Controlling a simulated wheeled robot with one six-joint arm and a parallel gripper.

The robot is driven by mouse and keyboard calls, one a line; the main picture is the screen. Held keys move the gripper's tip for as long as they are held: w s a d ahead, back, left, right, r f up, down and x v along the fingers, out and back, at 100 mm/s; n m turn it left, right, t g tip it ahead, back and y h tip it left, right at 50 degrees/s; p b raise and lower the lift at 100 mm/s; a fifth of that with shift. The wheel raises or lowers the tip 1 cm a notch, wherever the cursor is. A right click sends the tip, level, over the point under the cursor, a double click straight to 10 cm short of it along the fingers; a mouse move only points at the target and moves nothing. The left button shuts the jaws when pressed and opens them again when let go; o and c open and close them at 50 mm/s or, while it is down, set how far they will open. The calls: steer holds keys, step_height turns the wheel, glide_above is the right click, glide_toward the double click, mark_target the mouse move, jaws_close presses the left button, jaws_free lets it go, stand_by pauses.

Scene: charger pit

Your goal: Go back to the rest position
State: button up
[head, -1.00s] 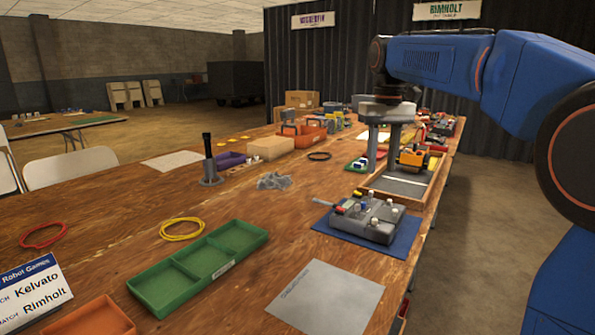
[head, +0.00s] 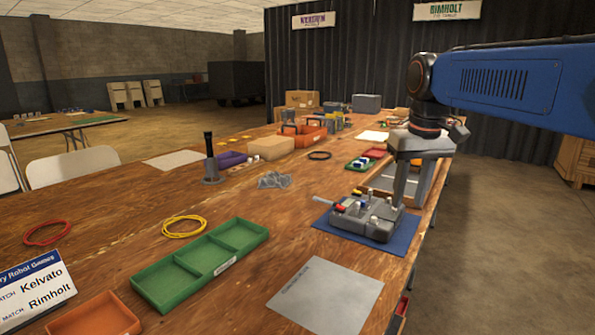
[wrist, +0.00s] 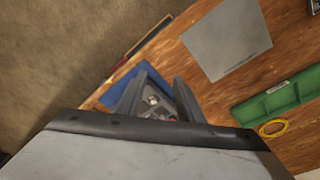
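My gripper (head: 408,203) hangs fingers-down near the table's right edge, beside and above a grey charger-like device (head: 365,218). In the wrist view the fingers of my gripper (wrist: 160,82) stand apart with nothing held between them, so it is open and empty. The grey device also shows past the fingers in the wrist view (wrist: 155,108). It has white and red parts on top and sits on a blue mat (head: 335,232). My gripper hides part of the grey-floored wooden tray (head: 385,181) behind it.
A green compartment tray (head: 198,268), a grey sheet (head: 325,295), a yellow cable loop (head: 184,228) and a red cable loop (head: 47,233) lie on the wooden table. A black upright tool (head: 209,160) stands further back. Open floor (head: 500,260) lies to the right.

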steer(key=s+d+f+m+t, duration=0.1)
steer(key=s+d+f+t, duration=0.2)
steer(key=s+f, duration=1.7)
steer(key=shift+s+d+f+m, duration=0.15)
steer(key=shift+s+d+m, duration=0.25)
steer(key=shift+s, duration=0.8)
steer(key=shift+d, duration=0.1)
